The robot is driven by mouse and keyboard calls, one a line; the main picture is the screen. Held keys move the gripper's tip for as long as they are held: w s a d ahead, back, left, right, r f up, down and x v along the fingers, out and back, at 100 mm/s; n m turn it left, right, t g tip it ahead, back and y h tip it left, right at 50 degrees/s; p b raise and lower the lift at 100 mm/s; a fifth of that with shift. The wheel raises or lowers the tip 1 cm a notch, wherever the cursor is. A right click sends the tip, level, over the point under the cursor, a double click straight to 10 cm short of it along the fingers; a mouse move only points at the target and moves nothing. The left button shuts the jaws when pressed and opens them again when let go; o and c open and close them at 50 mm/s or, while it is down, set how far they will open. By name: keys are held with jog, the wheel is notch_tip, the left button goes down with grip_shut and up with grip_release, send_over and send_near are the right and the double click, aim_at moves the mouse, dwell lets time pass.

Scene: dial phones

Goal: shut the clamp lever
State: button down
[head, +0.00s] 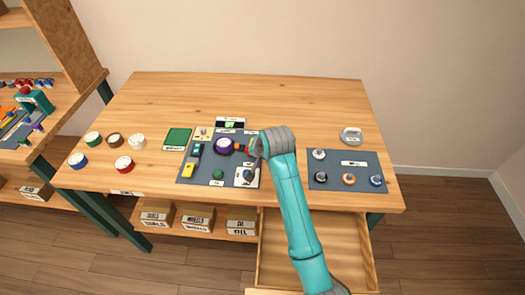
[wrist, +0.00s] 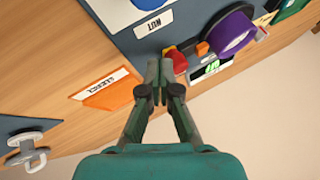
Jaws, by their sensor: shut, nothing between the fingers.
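A red handle (wrist: 176,60) with an orange block (wrist: 202,48) beside it lies close to the purple dial; it looks like the clamp lever, but I cannot tell its angle for sure. In the head view the red-orange part (head: 240,147) shows just right of the purple dial (head: 224,145) on the dark panel. My gripper (wrist: 160,72) is shut and empty, its fingertips just beside the red handle in the picture. I cannot tell if they touch it.
The dark panel (head: 208,181) also carries a yellow part (head: 188,170) and a green knob (head: 217,174). A second dark mat (head: 335,170) with several knobs lies at the right, a grey ring-like object (head: 351,136) behind it. Tape rolls stand at the left. The table's back is clear.

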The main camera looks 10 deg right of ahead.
jog(key=shift+a+m+h, duration=0.4)
jog(key=shift+a+m, duration=0.25)
jog(key=shift+m, duration=0.05)
jog(key=shift+d, duration=0.15)
jog(key=shift+w+d, duration=0.1)
jog(key=shift+w, duration=0.05)
jog(key=shift+w+d, duration=0.35)
jog(key=shift+d, duration=0.15)
